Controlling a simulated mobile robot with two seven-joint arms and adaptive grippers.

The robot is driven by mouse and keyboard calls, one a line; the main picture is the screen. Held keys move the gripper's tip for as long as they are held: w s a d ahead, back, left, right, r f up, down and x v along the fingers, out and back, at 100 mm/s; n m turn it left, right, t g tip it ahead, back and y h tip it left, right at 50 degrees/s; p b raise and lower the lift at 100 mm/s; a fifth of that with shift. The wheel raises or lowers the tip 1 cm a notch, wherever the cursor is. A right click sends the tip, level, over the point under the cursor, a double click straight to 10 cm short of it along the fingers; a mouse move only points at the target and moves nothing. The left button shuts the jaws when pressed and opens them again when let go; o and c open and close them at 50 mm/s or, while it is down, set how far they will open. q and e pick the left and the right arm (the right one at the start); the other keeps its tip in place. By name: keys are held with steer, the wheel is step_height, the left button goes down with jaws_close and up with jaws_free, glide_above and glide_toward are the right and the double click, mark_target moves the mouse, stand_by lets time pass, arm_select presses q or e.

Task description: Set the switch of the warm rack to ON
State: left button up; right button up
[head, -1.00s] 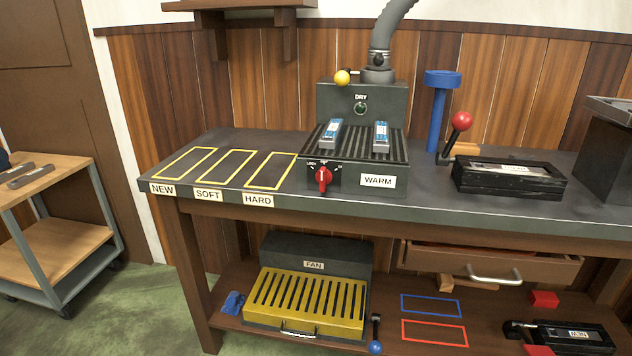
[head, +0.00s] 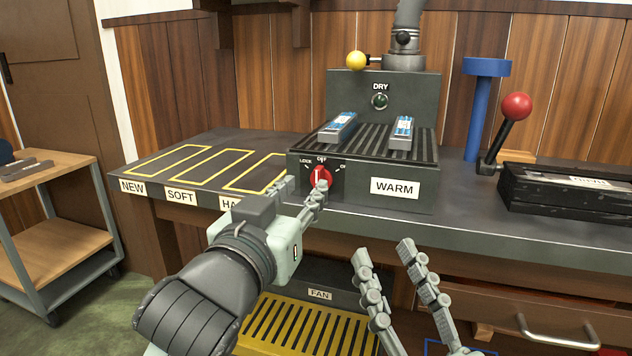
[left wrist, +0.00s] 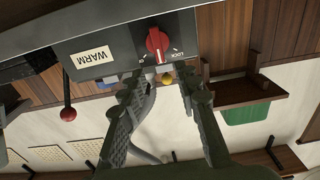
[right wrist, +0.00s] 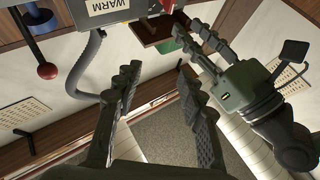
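The warm rack (head: 365,195) is a dark ribbed box on the bench with a WARM label. Its switch, a red knob (head: 319,178), is on the front, with LOCK, OFF and a partly visible ON label around it. Its white mark points up towards OFF. The knob also shows in the left wrist view (left wrist: 157,41), just beyond my fingertips. My left gripper (head: 302,184) is open in front of the rack's left part, one finger overlapping the knob's lower edge; contact cannot be told. My right gripper (head: 416,252) is open and empty in front of the bench, below the WARM label.
Two blue-labelled cassettes (head: 341,126) (head: 401,132) lie on the rack's ribs. The DRY panel (head: 362,98) stands behind. A red-ball lever (head: 516,107) and a black tape device (head: 560,190) are at right. The yellow fan unit (head: 290,328) is below. Outlined bench slots at left are empty.

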mark_target(316, 174)
arm_select(q)
steer(key=x, duration=0.6)
steer(key=shift+c, duration=0.5)
jaws_close()
